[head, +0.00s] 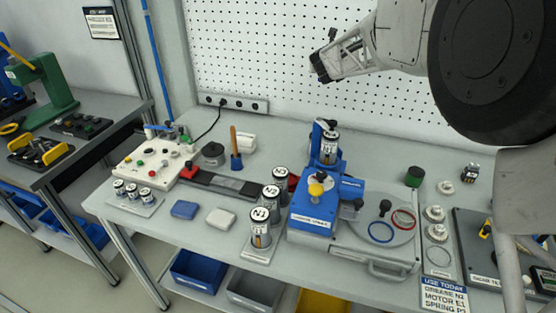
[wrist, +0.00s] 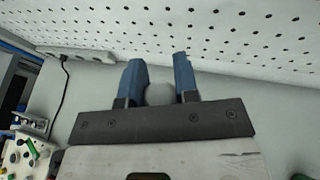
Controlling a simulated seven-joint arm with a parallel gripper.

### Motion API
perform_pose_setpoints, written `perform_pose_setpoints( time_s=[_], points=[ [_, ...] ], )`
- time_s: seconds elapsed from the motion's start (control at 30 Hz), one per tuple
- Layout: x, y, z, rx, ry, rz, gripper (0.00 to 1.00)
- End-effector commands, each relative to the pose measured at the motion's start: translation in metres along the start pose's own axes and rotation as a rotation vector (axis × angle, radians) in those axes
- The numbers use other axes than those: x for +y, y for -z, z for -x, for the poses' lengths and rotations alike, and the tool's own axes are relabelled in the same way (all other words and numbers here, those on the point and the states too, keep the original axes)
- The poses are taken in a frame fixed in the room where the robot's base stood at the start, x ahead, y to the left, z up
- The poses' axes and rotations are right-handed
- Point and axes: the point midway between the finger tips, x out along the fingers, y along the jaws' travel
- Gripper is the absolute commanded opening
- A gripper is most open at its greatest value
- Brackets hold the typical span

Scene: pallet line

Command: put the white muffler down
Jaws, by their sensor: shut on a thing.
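My gripper (head: 318,68) is raised high above the back of the table, in front of the pegboard. In the wrist view its two blue fingers (wrist: 159,62) are shut on a small pale rounded thing, the white muffler (wrist: 159,94). Only part of the muffler shows between the fingers. I cannot make it out in the head view. It is held in the air, apart from the table.
The back of the grey table (head: 375,150) has free room. A blue machine (head: 313,218) stands mid-table, with labelled canisters (head: 260,228) on its left. White round parts (head: 434,213) lie on a strip at right. A control box (head: 150,160) stands left.

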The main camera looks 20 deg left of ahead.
Motion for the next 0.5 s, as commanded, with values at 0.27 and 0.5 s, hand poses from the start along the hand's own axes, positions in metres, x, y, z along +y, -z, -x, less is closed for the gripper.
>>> perform_pose_setpoints(
  time_s=[0.27, 0.5],
  points=[
    [0.009, 0.001, 0.003, 0.001, 0.039, -0.016, 0.05],
    [0.022, 0.002, 0.007, 0.002, 0.092, -0.039, 0.05]
  ],
)
